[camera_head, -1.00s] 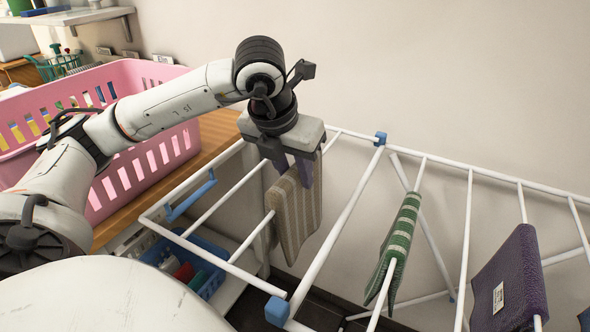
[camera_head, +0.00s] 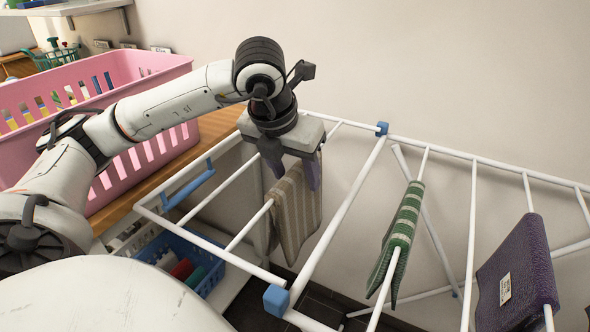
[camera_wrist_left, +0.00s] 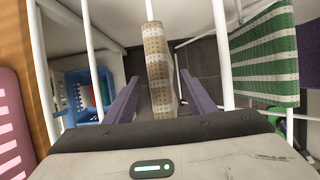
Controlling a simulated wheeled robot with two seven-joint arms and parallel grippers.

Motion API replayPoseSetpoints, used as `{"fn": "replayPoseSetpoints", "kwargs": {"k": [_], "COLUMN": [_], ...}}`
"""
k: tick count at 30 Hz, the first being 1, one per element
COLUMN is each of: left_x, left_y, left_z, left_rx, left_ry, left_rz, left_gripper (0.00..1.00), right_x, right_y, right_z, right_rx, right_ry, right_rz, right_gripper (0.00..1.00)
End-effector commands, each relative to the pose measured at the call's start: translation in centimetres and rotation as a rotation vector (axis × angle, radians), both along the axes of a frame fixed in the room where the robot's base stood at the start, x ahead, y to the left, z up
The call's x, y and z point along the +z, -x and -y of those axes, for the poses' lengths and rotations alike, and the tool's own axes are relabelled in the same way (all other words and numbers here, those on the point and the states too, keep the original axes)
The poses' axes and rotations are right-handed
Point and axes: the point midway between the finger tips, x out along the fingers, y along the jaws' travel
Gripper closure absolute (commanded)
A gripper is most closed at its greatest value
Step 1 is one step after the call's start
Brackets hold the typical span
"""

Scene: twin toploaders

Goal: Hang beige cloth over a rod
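The beige cloth (camera_head: 297,212), striped lengthwise, hangs draped over a white rod of the drying rack (camera_head: 345,210). My left gripper (camera_head: 296,178) is above and around its top. In the left wrist view, the cloth (camera_wrist_left: 158,60) runs between the two purple fingers of the gripper (camera_wrist_left: 160,78), with a gap on each side. The gripper is open and not gripping the cloth. The cloth's lower far side is hidden. My right gripper is not in view.
A green striped cloth (camera_head: 400,237) and a purple cloth (camera_head: 517,275) hang on rods to the right. A pink basket (camera_head: 150,70) stands on the wooden counter (camera_head: 218,125) at left. A blue crate (camera_head: 207,279) sits low under the rack. Open air lies above the rack.

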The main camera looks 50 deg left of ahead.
Motion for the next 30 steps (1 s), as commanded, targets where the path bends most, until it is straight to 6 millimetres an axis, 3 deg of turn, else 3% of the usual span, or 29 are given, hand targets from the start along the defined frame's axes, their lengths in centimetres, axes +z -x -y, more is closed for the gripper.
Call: {"fn": "replayPoseSetpoints", "kwargs": {"k": [8, 21, 30], "left_x": [0.8, 8.2, 9.6], "left_y": [0.2, 3.0, 3.8], "left_z": [0.1, 1.1, 1.2], "left_rx": [-0.001, -0.002, -0.001], "left_ry": [0.001, 0.001, 0.0], "left_rz": [0.002, 0.005, 0.0], "left_gripper": [0.5, 0.5, 0.5], "right_x": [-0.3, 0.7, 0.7], "right_y": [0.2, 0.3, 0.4], "right_z": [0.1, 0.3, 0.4], "right_rx": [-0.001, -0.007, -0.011], "right_ry": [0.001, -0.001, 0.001], "right_rz": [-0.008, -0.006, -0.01], "right_gripper": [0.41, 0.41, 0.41]}}
